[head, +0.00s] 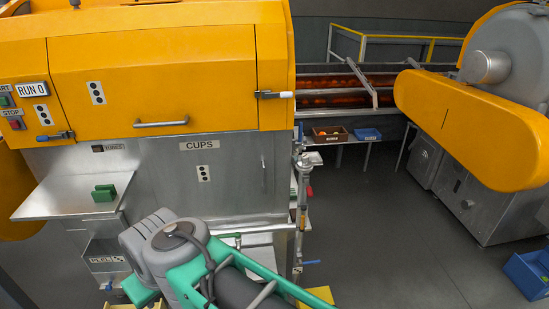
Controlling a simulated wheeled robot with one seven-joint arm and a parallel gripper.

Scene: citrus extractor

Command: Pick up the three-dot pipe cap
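I cannot make out a three-dot pipe cap in the head view. A vertical pipe (302,200) with a red handle (310,191) stands at the right edge of the machine. A small pale metal piece (312,159) sits near its top, but I cannot tell whether it is a cap. Small white plates with dark dots are on the machine: one on the orange hood (96,93) and one below the CUPS label (203,173). My grey and green arm covers the bottom middle. My gripper is not in view, so its state does not show.
The orange and steel machine (170,60) fills the left. A metal shelf (60,200) with a green block (104,193) juts out from it. A second orange machine (470,125) stands at right. A blue crate (530,275) is at lower right. The floor (390,240) between is clear.

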